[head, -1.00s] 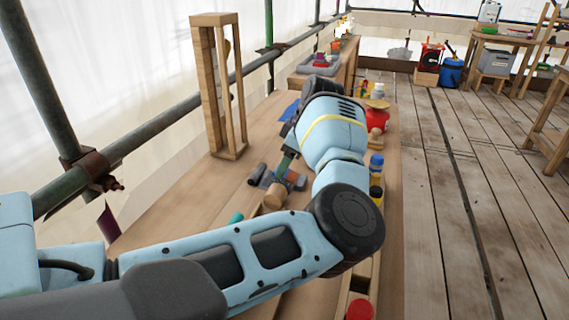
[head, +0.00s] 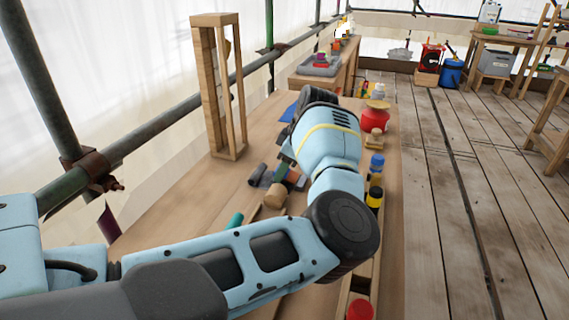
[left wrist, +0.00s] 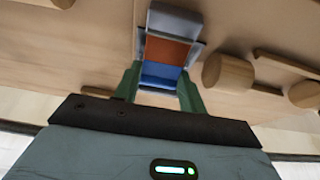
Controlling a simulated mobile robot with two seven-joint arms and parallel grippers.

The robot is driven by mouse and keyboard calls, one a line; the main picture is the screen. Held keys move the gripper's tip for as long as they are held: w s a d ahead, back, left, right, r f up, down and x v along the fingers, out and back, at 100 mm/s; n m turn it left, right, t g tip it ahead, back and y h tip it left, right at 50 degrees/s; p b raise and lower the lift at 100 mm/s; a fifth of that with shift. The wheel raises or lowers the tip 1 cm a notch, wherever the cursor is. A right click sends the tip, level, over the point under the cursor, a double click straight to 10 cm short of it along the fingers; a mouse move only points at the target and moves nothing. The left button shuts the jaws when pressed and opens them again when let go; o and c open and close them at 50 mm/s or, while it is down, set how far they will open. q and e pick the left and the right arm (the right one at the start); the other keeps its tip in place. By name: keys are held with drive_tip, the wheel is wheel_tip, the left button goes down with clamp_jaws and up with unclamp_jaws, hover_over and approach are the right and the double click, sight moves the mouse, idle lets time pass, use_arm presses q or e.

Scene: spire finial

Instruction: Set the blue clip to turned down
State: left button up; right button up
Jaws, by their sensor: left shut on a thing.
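My left gripper (left wrist: 160,88) has green fingers, which show in the left wrist view on both sides of a blue piece, taken as the blue clip (left wrist: 162,74). The gripper is shut on it. Beyond the blue piece are an orange-brown face (left wrist: 167,50) and a grey part (left wrist: 174,20) of the same assembly. In the head view my left gripper (head: 288,163) reaches down to the bench beside the grey and orange pieces, and my wrist hides most of the clip. Whether the clip is turned up or down is unclear. My right gripper is not in view.
The wooden bench (head: 185,195) holds a tall wooden frame (head: 205,90) at the left. A round wooden piece (head: 275,195) and a teal item (head: 235,220) lie near the gripper. Bottles (head: 376,165) and a red jar (head: 375,119) line the right edge.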

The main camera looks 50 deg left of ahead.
use_arm(q)
drive_tip(key=h+p, duration=0.1)
drive_tip(key=p, duration=0.1)
drive_tip(key=shift+s+a+r+t+p, duration=0.1)
drive_tip(key=shift+a+t+p, duration=0.05)
drive_tip(key=shift+t+p, duration=0.15)
drive_tip(key=shift+a+f+t+h+p, duration=0.1)
drive_tip(key=shift+f+t+h+p, duration=0.25)
drive_tip(key=shift+p, duration=0.4)
drive_tip(key=shift+f+h, duration=0.2)
drive_tip(key=shift+h, duration=0.15)
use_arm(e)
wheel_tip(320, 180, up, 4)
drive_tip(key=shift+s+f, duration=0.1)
use_arm(q)
drive_tip(key=o, duration=1)
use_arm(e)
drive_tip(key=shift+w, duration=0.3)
